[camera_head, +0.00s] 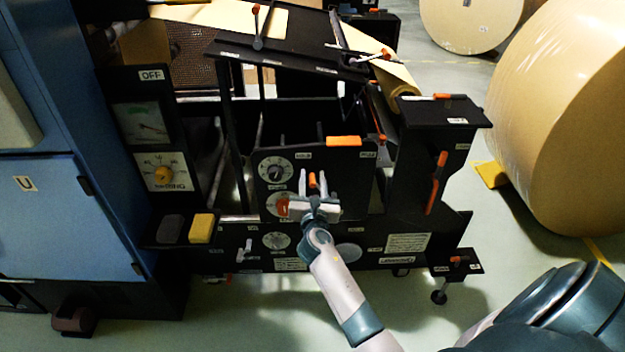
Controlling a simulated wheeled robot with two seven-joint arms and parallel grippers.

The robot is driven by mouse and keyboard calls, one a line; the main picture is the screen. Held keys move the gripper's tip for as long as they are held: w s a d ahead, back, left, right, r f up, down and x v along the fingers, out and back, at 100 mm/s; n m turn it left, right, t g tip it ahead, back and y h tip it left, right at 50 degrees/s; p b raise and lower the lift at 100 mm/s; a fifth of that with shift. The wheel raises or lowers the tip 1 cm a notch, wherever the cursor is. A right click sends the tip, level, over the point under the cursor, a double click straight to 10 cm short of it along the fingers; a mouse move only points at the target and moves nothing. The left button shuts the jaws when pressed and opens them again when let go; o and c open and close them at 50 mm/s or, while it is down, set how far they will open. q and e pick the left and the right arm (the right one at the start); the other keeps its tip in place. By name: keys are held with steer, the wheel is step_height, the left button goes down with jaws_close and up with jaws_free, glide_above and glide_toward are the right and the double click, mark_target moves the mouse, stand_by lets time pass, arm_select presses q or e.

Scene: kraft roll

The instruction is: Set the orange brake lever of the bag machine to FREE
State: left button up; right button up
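The bag machine (400,180) is a black frame with dials, labels and several orange parts. My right gripper (312,182) is in front of its middle panel, fingers pointing up and apart. A narrow upright orange piece (312,180) shows between the fingers, with what look like gaps on both sides. It may be the brake lever's handle; its base is hidden behind the gripper. An orange bar (344,141) lies along the panel's top edge, between two small labels too blurred to read surely. My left gripper is out of view.
A white dial (276,170) and a red-orange knob (281,204) sit just left of my gripper. A slanted orange handle (436,183) is on the right post. A blue cabinet (60,210) stands left; a big kraft roll (570,120) stands right. Floor in front is clear.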

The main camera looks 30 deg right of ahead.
jaws_close()
steer(key=shift+r, duration=0.1)
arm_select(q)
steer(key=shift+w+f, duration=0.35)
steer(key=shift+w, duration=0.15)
arm_select(e)
steer(key=shift+s+m, duration=0.1)
steer(key=shift+m, duration=0.2)
steer(key=shift+d+r, duration=0.1)
